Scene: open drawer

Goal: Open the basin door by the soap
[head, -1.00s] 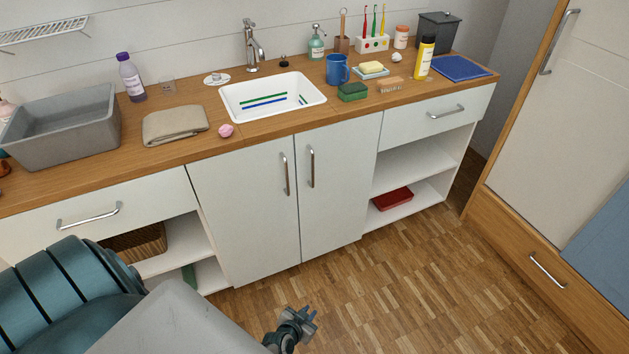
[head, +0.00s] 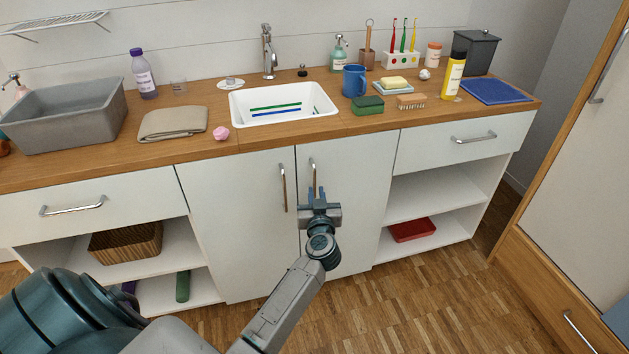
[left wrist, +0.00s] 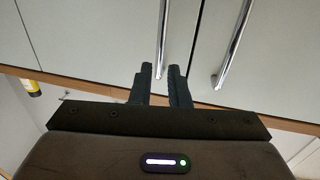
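Two white basin doors stand under the white basin (head: 240,105): the left door (head: 235,220) and the right door (head: 360,200), both shut. A pale yellow soap bar (head: 394,82) lies on a dish on the counter, toward the right door's side. My left gripper (head: 317,192) is in front of the right door at the lower part of its upright handle (head: 312,168). In the left wrist view, the handle's end (left wrist: 163,45) shows between the two open fingertips (left wrist: 160,70); contact cannot be told. The left door's handle (head: 283,188) is beside it. My right gripper is out of view.
A drawer (head: 430,145) and open shelves with a red box (head: 411,230) are right of the doors. The floor (head: 430,300) in front is clear.

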